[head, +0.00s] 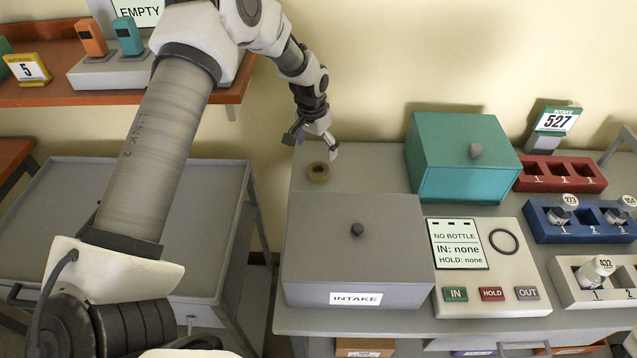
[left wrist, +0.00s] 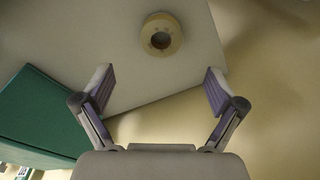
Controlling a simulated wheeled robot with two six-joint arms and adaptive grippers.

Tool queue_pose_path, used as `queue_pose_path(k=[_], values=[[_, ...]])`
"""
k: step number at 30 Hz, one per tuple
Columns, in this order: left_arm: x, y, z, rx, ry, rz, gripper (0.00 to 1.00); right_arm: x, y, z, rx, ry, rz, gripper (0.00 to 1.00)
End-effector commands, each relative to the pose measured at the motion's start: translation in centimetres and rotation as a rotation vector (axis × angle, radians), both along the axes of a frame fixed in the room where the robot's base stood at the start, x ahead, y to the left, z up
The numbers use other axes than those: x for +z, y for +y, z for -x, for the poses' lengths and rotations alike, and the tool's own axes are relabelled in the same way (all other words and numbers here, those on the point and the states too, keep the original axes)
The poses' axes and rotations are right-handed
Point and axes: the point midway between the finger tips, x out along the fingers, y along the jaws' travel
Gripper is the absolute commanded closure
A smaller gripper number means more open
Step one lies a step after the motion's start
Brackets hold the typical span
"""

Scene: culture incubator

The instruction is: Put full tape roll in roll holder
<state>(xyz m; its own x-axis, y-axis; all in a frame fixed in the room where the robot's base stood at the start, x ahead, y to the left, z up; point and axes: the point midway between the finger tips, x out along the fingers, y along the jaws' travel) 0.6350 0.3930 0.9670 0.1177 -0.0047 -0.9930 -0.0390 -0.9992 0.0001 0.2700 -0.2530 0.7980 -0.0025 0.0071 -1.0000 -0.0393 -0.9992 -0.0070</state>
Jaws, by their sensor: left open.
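A tape roll (head: 318,172) lies flat on the grey counter (head: 370,160), behind the grey INTAKE box. It is yellowish with a dark centre hole. In the left wrist view the tape roll (left wrist: 161,35) lies beyond my fingertips, roughly centred between them. My left gripper (head: 315,145) is open and empty, just above and behind the roll, apart from it. Its two fingers also show spread apart in the left wrist view (left wrist: 160,88). No roll holder can be made out in either view. My right gripper is not in view.
The grey INTAKE box (head: 345,245) stands in front of the roll, and a teal box (head: 462,155) stands to its right. A button panel (head: 485,265) and racks with small bottles are farther right. The wall is close behind.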

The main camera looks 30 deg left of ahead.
Motion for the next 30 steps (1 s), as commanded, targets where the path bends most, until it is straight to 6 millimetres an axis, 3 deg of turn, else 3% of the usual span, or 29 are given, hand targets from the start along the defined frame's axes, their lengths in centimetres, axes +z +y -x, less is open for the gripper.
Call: queue_pose_path(k=[1, 2, 11, 18, 24, 25, 30], values=[[-1.3, 0.0, 0.0, 0.0, -0.001, 0.0, 0.05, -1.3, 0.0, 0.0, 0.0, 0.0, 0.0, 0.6], [-1.3, 0.0, 0.0, 0.0, -0.001, 0.0, 0.05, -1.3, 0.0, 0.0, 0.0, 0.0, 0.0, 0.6], [-4.4, 0.1, -0.4, 0.0, 0.003, 0.0, 0.05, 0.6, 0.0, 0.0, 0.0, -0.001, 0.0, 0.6], [-8.3, 0.1, -0.8, -0.001, 0.0, -0.001, 0.05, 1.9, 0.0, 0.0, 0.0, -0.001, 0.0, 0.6], [-8.7, 0.1, -0.9, -0.001, -0.001, 0.0, 0.05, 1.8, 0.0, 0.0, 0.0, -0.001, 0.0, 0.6], [-8.7, 0.1, -0.9, -0.001, -0.001, 0.0, 0.09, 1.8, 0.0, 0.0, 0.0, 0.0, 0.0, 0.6], [-8.7, 0.1, -0.9, 0.0, -0.001, 0.0, 0.64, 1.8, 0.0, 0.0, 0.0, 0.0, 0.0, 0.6]])
